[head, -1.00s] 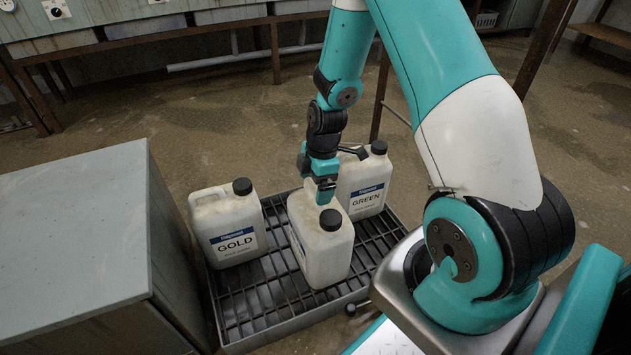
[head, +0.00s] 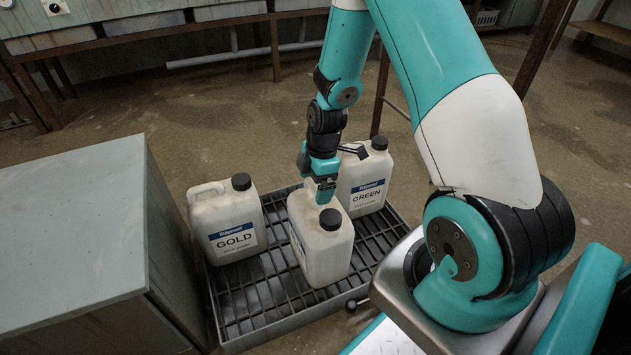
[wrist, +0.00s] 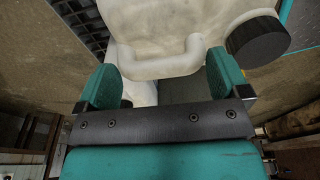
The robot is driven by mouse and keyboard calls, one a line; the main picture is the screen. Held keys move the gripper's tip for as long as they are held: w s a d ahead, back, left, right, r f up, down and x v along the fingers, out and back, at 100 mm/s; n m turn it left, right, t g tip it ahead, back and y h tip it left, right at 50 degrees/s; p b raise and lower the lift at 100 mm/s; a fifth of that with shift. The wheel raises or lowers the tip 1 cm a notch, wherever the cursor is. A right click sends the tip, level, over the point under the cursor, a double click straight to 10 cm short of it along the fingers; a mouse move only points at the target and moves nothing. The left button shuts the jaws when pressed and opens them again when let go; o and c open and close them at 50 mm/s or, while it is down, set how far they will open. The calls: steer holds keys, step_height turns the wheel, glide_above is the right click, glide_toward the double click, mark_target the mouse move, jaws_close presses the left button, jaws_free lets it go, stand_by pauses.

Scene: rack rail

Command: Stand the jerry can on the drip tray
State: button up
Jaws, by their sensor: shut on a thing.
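The jerry can in my gripper is off-white with a black cap (head: 323,252). It is upright over the middle of the black-barred drip tray (head: 285,306), between two other cans. Its base looks to be on the grating, but I cannot tell whether it touches. My gripper (head: 324,190) points down at the can's top and is shut on its handle. In the wrist view the handle (wrist: 172,66) lies between the fingers of my gripper (wrist: 163,80), with the cap (wrist: 257,40) to the right. The can's label is mostly turned out of sight.
A jerry can labelled GOLD (head: 228,222) stands at the tray's left side. One labelled GREEN (head: 365,180) stands at its back right, close behind the held can. A grey cabinet (head: 70,225) borders the tray on the left. Bare grating lies in front.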

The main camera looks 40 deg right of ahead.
steer(key=shift+f, duration=0.4)
steer(key=o, duration=1.5)
step_height(320, 180, up, 17)
steer(key=d+p, duration=0.2)
steer(key=p, duration=0.5)
steer(key=shift+s+d, duration=0.25)
steer(key=shift+s, duration=0.1)
steer(key=shift+r, duration=0.1)
steer(key=s+a+r+m+y, duration=0.1)
steer(key=s+a+r+m, duration=0.15)
steer(key=a+r, duration=0.45)
steer(key=s+a+r+m, duration=0.2)
steer(key=s+a+r, duration=0.25)
steer(key=a, duration=0.45)
steer(key=s+a+r+m+y+p, duration=0.1)
steer(key=s+a+r+m, duration=0.1)
steer(key=s+a+r, duration=0.3)
steer(key=s+a+r+m, duration=0.1)
steer(key=s+a+r, duration=0.1)
steer(key=s+a, duration=0.35)
step_height(320, 180, up, 35)
steer(key=s+d+p, duration=0.1)
steer(key=d+p, duration=0.1)
steer(key=p, duration=3.3)
